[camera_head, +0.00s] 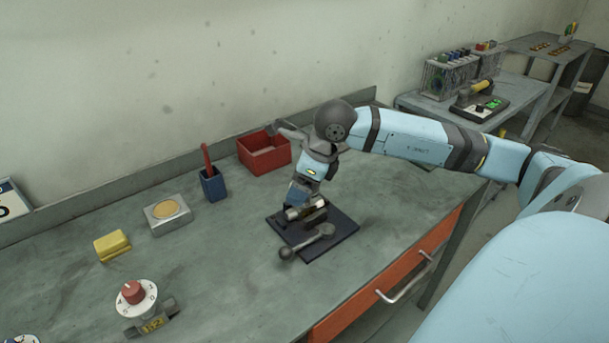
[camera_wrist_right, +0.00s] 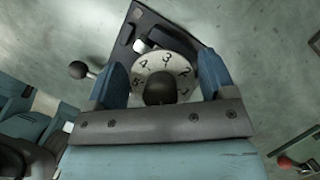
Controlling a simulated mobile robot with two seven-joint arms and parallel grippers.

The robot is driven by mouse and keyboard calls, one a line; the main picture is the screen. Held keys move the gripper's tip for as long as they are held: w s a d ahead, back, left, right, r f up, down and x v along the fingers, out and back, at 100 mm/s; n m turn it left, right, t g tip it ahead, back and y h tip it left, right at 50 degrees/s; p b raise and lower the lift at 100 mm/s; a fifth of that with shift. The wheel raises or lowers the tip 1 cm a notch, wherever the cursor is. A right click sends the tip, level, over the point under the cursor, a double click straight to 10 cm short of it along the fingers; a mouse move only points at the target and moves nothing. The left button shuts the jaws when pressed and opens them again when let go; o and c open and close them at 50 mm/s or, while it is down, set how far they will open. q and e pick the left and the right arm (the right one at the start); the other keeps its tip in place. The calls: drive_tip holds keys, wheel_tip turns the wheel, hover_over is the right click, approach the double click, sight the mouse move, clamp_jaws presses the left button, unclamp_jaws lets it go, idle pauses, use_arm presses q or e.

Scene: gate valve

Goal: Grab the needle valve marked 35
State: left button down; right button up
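My right gripper (camera_head: 299,194) points down over a dark base plate (camera_head: 336,232) on the bench. In the right wrist view its blue fingers (camera_wrist_right: 163,78) are spread, one on each side of a white dial (camera_wrist_right: 146,71) with numbers and a dark round knob (camera_wrist_right: 160,88). I cannot tell whether the fingers touch the dial. A grey lever with a ball end (camera_head: 287,253) lies at the plate's front. A valve with a red knob (camera_head: 133,291) and white dial stands at the front left; its yellow tag is unclear. No mark 35 is readable. My left gripper is not in view.
Along the back are a red bin (camera_head: 265,160), a blue cup (camera_head: 213,188), a metal box with a tan disc (camera_head: 167,213) and a yellow block (camera_head: 111,245). Another dial (camera_head: 22,339) is cut off at bottom left. The front middle bench is clear.

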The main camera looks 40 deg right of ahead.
drive_tip(key=c, duration=1.1)
drive_tip(key=shift+c, duration=1.2)
drive_tip(key=shift+r, duration=0.15)
